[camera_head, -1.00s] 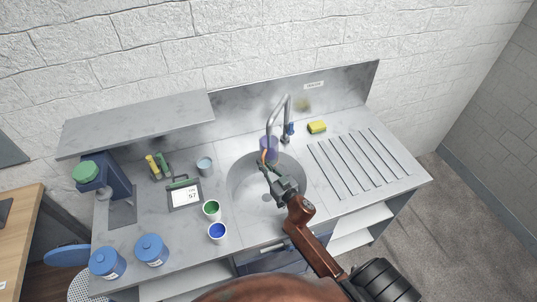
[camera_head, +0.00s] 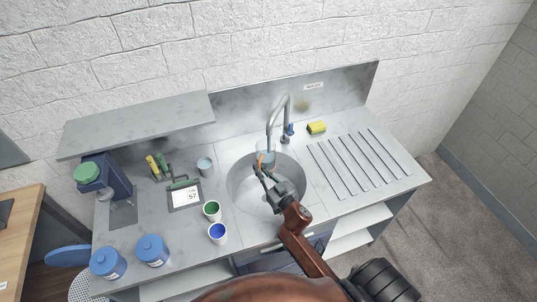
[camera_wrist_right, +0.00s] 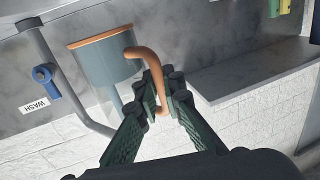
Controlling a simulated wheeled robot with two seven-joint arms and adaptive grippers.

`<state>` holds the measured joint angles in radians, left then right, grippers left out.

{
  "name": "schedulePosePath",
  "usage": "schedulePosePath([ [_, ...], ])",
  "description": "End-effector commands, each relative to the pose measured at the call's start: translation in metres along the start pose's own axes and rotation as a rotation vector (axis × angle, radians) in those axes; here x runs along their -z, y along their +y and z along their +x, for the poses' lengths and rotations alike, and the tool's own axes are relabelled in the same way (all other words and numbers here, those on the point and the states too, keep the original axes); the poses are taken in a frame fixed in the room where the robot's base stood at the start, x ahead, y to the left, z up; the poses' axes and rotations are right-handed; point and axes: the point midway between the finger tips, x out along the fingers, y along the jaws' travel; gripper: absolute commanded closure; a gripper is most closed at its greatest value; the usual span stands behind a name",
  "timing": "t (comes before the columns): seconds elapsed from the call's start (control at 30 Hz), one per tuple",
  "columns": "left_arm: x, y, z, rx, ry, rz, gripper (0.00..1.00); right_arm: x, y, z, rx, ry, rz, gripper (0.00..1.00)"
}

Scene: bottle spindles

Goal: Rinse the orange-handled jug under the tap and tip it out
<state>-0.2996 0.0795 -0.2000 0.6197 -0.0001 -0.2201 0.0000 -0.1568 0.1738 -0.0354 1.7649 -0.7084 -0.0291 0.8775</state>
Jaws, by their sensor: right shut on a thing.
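The orange-handled jug (camera_head: 265,155) is under the tap (camera_head: 277,108), over the round sink (camera_head: 241,186). My right gripper (camera_head: 261,171) is shut on its orange handle. In the right wrist view, the jug (camera_wrist_right: 100,62) looks blue-grey and see-through with an orange band, and its curved handle (camera_wrist_right: 147,62) runs between the fingers (camera_wrist_right: 158,101). That view is upside down. A pale see-through shape sits beside the jug and tap there; I cannot tell whether it is water or clear jug wall. My left gripper is not in view.
A blue tap lever (camera_head: 290,130) and yellow sponge (camera_head: 316,127) are near the tap. The ribbed drainer (camera_head: 360,160) at right is clear.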

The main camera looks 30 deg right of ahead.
Motion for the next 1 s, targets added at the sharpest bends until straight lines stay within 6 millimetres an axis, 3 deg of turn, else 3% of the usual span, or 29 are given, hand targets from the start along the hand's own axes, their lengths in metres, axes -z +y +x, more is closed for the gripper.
schedulePosePath([
  [0.6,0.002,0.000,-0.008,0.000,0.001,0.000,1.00,0.002,-0.060,-0.033,0.001,0.003,0.001,1.00],
  [1.0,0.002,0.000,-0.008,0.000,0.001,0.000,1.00,0.001,-0.063,-0.035,0.001,0.003,-0.002,1.00],
])
